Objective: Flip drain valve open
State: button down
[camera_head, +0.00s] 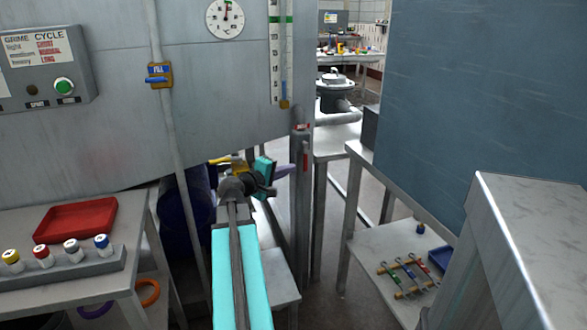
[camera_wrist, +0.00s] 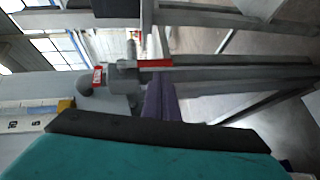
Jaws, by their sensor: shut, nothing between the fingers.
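The drain valve appears to be the grey fitting with a red lever (camera_head: 305,157) on an upright pipe or post below the tank, right of centre in the head view. In the wrist view the red lever (camera_wrist: 155,64) lies sideways in the picture, with a red label (camera_wrist: 98,75) near it. My gripper (camera_head: 286,171) is shut and empty, with its purple fingers pointing right toward the post, just left of and below the lever. In the wrist view the purple fingers (camera_wrist: 159,100) end close to the lever. I cannot tell whether they touch it.
The big grey tank (camera_head: 110,130) hangs above my arm, with a blue-and-yellow fill valve (camera_head: 159,75) on its pipe. A table with a red tray (camera_head: 76,219) stands left. A low shelf (camera_head: 365,252) with small parts is right. A blue-grey panel (camera_head: 480,90) blocks the upper right.

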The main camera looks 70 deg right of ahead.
jog(key=b+v, duration=0.4)
jog(key=v, duration=0.5)
jog(key=shift+b, duration=0.4)
jog(key=shift+w+a+r, duration=0.1)
dwell(0.6)
